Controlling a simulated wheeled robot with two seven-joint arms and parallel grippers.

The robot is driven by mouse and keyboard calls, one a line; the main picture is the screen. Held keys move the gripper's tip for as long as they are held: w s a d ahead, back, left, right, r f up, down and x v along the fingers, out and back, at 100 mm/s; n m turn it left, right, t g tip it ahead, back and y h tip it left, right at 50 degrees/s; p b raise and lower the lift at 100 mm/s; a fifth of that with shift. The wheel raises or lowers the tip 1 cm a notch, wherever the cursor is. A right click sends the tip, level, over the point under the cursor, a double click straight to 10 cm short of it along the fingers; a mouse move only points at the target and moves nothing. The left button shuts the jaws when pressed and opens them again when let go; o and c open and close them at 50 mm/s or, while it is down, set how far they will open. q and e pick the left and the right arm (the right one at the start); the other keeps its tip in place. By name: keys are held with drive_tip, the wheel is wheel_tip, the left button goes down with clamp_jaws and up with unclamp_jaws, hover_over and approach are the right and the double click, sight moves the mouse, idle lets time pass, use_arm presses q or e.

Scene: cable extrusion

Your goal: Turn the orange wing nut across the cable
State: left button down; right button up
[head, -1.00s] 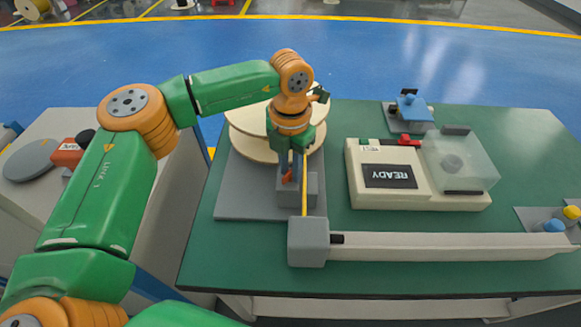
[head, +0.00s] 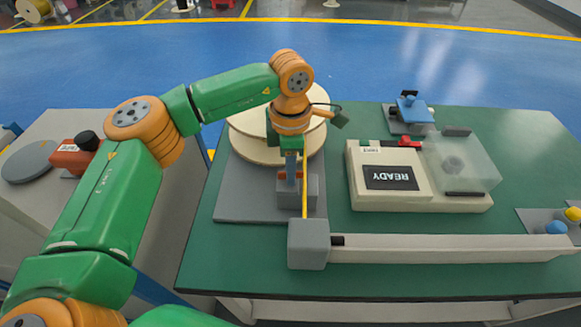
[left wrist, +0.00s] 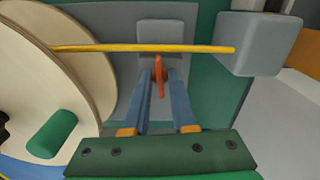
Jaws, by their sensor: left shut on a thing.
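The orange wing nut (left wrist: 160,78) sits beside the grey guide block (left wrist: 158,32) in the left wrist view, just below the yellow cable (left wrist: 120,48). Its long side points roughly across the cable. My left gripper (left wrist: 160,82) is shut on the wing nut, one blue-grey finger on each side. In the head view the left gripper (head: 292,178) reaches down beside the block, and the wing nut is mostly hidden. The cable (head: 305,205) runs from the spool (head: 245,145) past the block to a grey box (head: 308,245).
A cream machine with a READY screen (head: 390,177) and clear cover (head: 460,165) stands to the right. A long pale trough (head: 440,248) runs along the front edge. A blue-topped fixture (head: 411,108) is at the back. A side table on the left holds a red device (head: 72,157).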

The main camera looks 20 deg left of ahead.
use_arm(q)
drive_tip(key=shift+m, duration=0.5)
drive_tip(key=shift+r, duration=0.1)
drive_tip(key=c, duration=0.7)
unclamp_jaws()
wheel_tip(320, 180, up, 7)
